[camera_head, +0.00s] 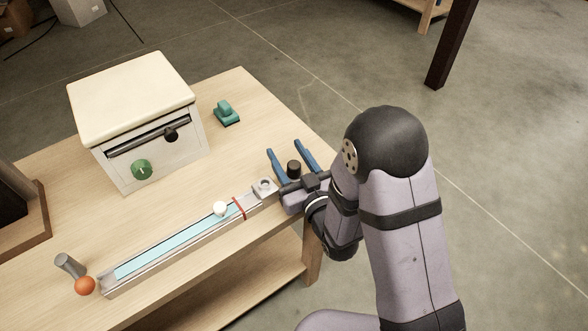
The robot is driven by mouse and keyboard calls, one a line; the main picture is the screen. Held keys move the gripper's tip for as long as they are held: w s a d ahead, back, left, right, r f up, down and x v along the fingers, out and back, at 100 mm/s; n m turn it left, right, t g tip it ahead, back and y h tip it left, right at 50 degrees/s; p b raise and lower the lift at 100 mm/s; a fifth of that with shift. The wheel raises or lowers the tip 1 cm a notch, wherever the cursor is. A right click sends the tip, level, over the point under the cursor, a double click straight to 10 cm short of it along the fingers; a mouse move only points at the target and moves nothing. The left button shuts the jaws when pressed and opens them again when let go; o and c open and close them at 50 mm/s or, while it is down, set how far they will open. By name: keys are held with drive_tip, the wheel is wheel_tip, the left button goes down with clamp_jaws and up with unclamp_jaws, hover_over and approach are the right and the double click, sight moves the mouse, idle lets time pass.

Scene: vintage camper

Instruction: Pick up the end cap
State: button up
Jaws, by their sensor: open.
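No part is plainly marked as the end cap. A small green stepped block (226,113) lies loose on the table behind the gripper, and a grey block with a round recess (264,188) sits at the right end of the long rail (125,283); I cannot tell which is the end cap. My gripper (284,147) is open, its two blue fingers spread and pointing to the back of the table. It is to the right of the grey block and apart from the green block. A black cylinder (293,168) shows between the fingers, perhaps part of my gripper.
A cream box (130,90) with a black handle and green knob stands at the back left. The rail carries a light blue strip, a white ball (220,209) and a red band. An orange ball (85,286) and grey cylinder (70,265) are at the left. The table's right edge is close.

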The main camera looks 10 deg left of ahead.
drive_tip(key=c, duration=1.1)
drive_tip(key=shift+r, duration=0.15)
drive_tip(key=shift+r+p, duration=0.35)
drive_tip(key=shift+r, duration=4.5)
